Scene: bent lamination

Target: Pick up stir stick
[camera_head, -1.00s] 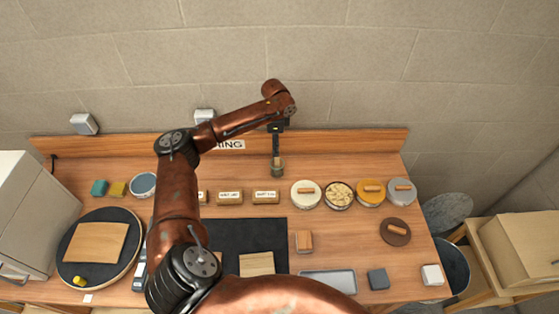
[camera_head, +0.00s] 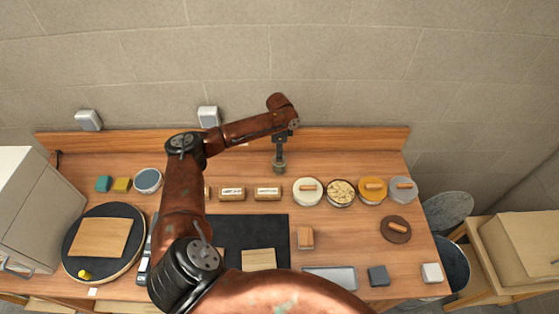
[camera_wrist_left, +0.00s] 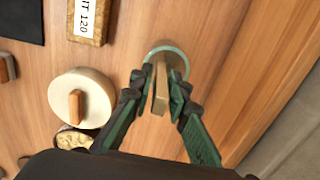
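The stir stick (camera_wrist_left: 160,95) is a flat wooden stick standing in a small round cup (camera_wrist_left: 181,61) with a teal rim. The cup also shows in the head view (camera_head: 280,169) near the back of the bench. My left gripper (camera_wrist_left: 162,84) points down over the cup, with one dark green finger on each side of the stick. The fingertips are close to the stick's sides; whether they press on it is hard to tell. The stick's lower end is hidden inside the cup and behind the fingers. My right gripper is not in view.
A cream lidded tub (camera_head: 307,197) and several other tubs stand to the right. The wooden back board (camera_head: 350,139) and wall rise close behind. A black mat (camera_head: 260,229) lies in front.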

